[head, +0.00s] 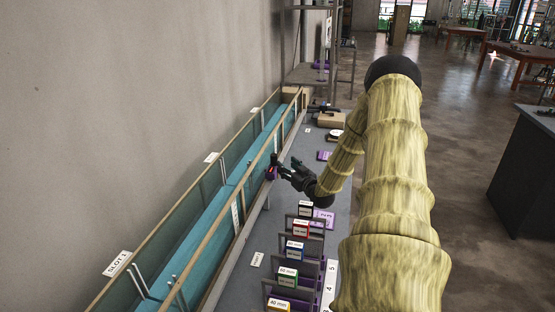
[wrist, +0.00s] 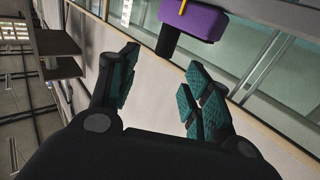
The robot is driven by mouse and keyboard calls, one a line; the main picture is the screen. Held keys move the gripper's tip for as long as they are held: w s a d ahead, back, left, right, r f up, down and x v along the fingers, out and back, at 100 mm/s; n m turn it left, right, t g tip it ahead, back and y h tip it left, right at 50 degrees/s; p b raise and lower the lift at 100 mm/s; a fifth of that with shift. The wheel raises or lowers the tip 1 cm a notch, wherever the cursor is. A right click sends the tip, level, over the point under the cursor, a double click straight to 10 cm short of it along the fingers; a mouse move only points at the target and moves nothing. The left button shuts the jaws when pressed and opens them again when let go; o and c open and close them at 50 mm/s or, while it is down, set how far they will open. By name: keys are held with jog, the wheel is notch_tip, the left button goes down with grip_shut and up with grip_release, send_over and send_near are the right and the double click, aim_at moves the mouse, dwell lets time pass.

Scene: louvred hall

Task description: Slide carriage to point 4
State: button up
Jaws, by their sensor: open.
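The carriage appears to be the small purple block (head: 271,173) on the rail along the near side of the long blue-floored flume. In the wrist view the purple block (wrist: 192,22) has a yellow pointer on top and a black stub (wrist: 167,41) hanging from it. My gripper (head: 286,167) is open, beside the block on its right in the head view. In the wrist view the open fingers (wrist: 163,62) point toward the black stub, which lies just beyond the fingertips and roughly between them. I see no clear contact. A white scale strip (head: 235,214) is on the flume side; its marks are unreadable.
The flume (head: 205,215) runs along the wall, with a "SLOT 1" label (head: 118,263) at its near end. A rack of labelled blocks (head: 301,229) stands on the grey bench right of it. Purple pieces and a wooden box (head: 331,119) lie farther back.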

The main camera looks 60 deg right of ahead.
aim_at(275, 155)
jog(key=x, duration=0.9)
jog(key=shift+w+a+p, duration=0.15)
jog(key=shift+a+p, duration=0.15)
jog(key=shift+d+x, duration=0.2)
jog(key=shift+x, duration=0.8)
jog(key=shift+f, duration=0.1)
jog(key=shift+d, duration=0.15)
jog(key=shift+c, duration=0.2)
jog(key=shift+d+f, duration=0.1)
jog(key=shift+f, duration=0.05)
grip_shut()
